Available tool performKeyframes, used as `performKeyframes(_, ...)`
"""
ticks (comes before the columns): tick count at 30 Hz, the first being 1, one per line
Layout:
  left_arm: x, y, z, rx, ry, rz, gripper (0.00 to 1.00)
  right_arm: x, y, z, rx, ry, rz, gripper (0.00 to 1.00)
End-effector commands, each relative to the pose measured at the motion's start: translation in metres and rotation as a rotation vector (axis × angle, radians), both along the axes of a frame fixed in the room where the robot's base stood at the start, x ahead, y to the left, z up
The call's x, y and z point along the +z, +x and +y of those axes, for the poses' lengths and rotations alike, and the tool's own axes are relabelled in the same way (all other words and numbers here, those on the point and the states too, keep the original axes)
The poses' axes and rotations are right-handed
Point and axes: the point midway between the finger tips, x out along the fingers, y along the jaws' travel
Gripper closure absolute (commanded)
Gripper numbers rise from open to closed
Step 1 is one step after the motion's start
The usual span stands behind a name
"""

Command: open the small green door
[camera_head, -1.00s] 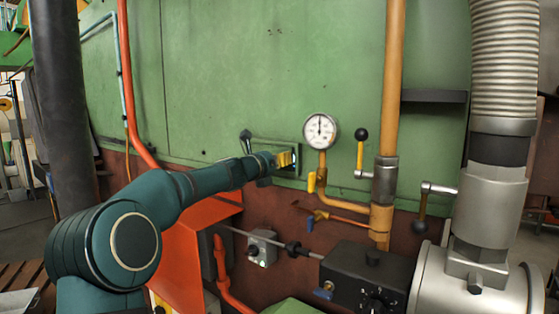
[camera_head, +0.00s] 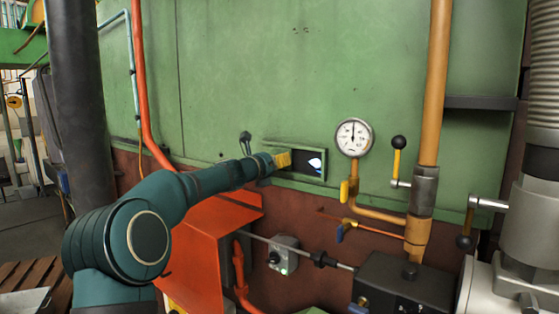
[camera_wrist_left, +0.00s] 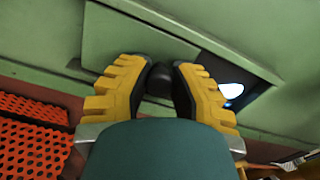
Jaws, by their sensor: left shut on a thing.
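The small green door (camera_wrist_left: 125,40) is a flat panel in a low frame on the green furnace wall. In the wrist view it stands slid aside, with a dark opening (camera_wrist_left: 262,92) and a bright white glow to its right. The opening (camera_head: 301,157) also shows in the head view, right of my gripper. My left gripper (camera_head: 283,160) is at the door's front. In the wrist view its yellow fingers (camera_wrist_left: 160,85) are shut on the door's dark knob (camera_wrist_left: 160,78). The fingers partly hide the knob. My right gripper is not in view.
A pressure gauge (camera_head: 354,137) and an orange pipe (camera_head: 432,90) stand right of the opening. Black-knobbed levers (camera_head: 398,150) are beside the pipe. An orange sheet-metal cover (camera_head: 205,245) and a grey switch box (camera_head: 283,257) are below my arm.

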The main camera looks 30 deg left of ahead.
Motion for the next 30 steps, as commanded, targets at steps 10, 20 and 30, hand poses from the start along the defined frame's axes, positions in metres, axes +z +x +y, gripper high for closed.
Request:
performKeyframes(10, -0.001, 0.0, 0.0, 0.0, 0.001, 0.001, 0.44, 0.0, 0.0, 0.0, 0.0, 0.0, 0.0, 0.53)
performKeyframes(20, 0.0, -0.018, 0.002, 0.002, 0.001, 0.0, 0.44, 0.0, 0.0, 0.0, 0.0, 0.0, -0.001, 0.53)
performKeyframes(30, 0.0, -0.085, 0.007, 0.003, 0.001, 0.001, 0.44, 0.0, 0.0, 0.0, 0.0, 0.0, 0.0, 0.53)
